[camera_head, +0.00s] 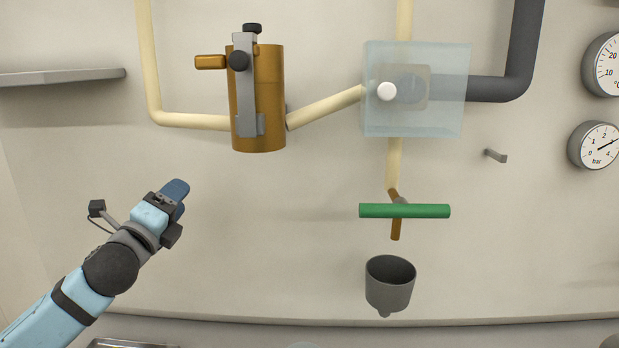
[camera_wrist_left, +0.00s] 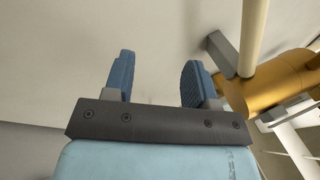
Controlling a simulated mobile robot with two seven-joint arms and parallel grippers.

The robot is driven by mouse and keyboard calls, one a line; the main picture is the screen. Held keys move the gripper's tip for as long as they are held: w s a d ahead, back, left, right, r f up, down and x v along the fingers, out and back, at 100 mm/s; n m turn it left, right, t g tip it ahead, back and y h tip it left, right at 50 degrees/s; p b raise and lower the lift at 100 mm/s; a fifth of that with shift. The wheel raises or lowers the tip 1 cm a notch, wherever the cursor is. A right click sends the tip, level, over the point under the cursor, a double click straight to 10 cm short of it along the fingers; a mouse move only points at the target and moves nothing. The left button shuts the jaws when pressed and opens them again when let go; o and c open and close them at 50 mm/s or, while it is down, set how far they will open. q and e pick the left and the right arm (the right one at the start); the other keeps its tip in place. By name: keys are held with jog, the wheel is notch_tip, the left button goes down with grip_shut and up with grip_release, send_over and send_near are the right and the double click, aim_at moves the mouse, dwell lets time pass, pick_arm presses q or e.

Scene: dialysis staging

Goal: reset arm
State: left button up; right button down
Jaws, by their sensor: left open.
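My left gripper (camera_head: 176,191) is raised in front of the wall, below and to the left of the brass cylinder (camera_head: 268,100). In the left wrist view its two blue fingers (camera_wrist_left: 160,80) stand apart with nothing between them. The brass cylinder (camera_wrist_left: 268,88) shows at the right of that view, beyond the fingers, and I see no contact with it. My right gripper does not show in either view.
A clear box (camera_head: 450,105) with a white knob covers the pipe junction. Below it are a green-handled valve (camera_head: 425,211) and a grey funnel cup (camera_head: 388,290). A shelf (camera_head: 60,76) juts out at left. Two gauges (camera_head: 597,145) hang at right. The wall right of my gripper is clear.

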pick_arm(q)
jog(key=s+d+f+n+g, duration=0.1)
jog(key=s+f+n, duration=0.25)
jog(key=f, duration=0.55)
jog(key=s+d+f+n+g+y+p, duration=0.15)
jog(key=f+n, duration=0.25)
jog(key=f, duration=0.4)
jog(key=s+d+f+n+g, duration=0.2)
jog(key=s+f+n, duration=0.2)
jog(key=f, duration=0.5)
jog(key=s+f+n+g+y+p, duration=0.1)
jog(key=s+f+n+g, duration=0.3)
jog(key=s+f+n, duration=0.9)
jog(key=s+f, duration=0.9)
jog(key=s, duration=0.2)
jog(key=shift+d+g, duration=0.35)
jog(key=shift+d, duration=0.05)
jog(key=shift+s+y, duration=0.1)
jog(key=shift+y, duration=0.15)
